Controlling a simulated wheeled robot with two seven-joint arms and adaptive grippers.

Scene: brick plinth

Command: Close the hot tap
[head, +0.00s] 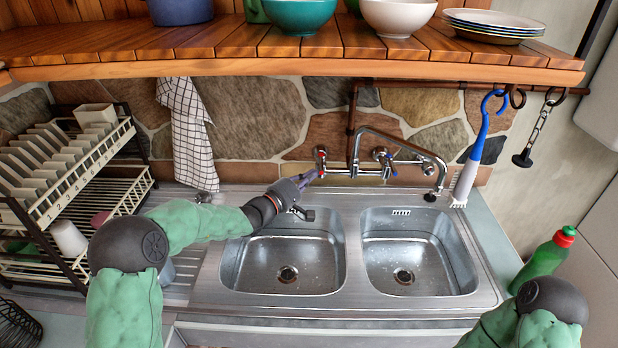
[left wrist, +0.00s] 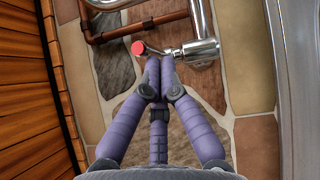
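The hot tap (head: 320,153) has a red-capped metal handle and sits on the wall at the left end of the chrome mixer, above the left basin. In the left wrist view its red cap (left wrist: 138,47) is just left of and beyond my fingertips. My left gripper (head: 315,176) reaches up to the handle from the lower left. In the left wrist view its purple fingers (left wrist: 160,66) come together at the tips, with nothing visible between them. The tips are at or very near the handle; contact is not clear. My right gripper is out of view.
The spout (head: 428,158) curves right over the double sink (head: 352,270). The cold tap (head: 390,165) has a blue mark. A wooden shelf (head: 300,70) with bowls overhangs the taps. A dish rack (head: 90,165) stands left; a blue brush (head: 478,140) hangs right. A green bottle (head: 545,258) stands right.

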